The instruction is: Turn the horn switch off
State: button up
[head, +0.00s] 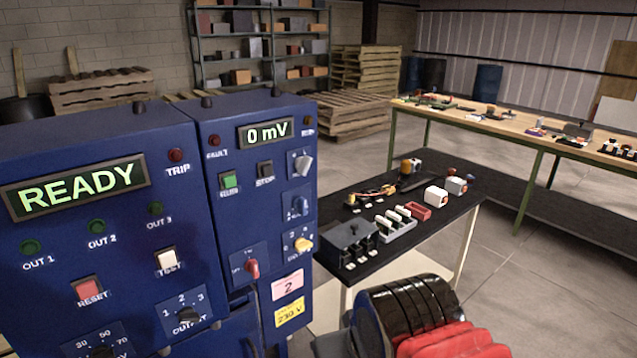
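Two blue control cabinets stand side by side at the left, the left cabinet (120,262) with a lit READY display (77,186) and the right cabinet (222,120) with a 0 mV display (265,132). I cannot read a horn label on any control.
A green button (229,181), STOP button (265,172), white TEST button (167,262) and red RESET button (88,290) are on the cabinets. A black-topped table (455,205) with small parts stands to the right. Black ribbed and red shapes (411,303) fill the lower middle.

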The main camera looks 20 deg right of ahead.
aim_at(303, 165)
jog(key=z, duration=0.05)
jog(key=k, duration=0.5)
jog(key=u, duration=0.65)
jog(key=i, duration=1)
jog(key=u, duration=0.1)
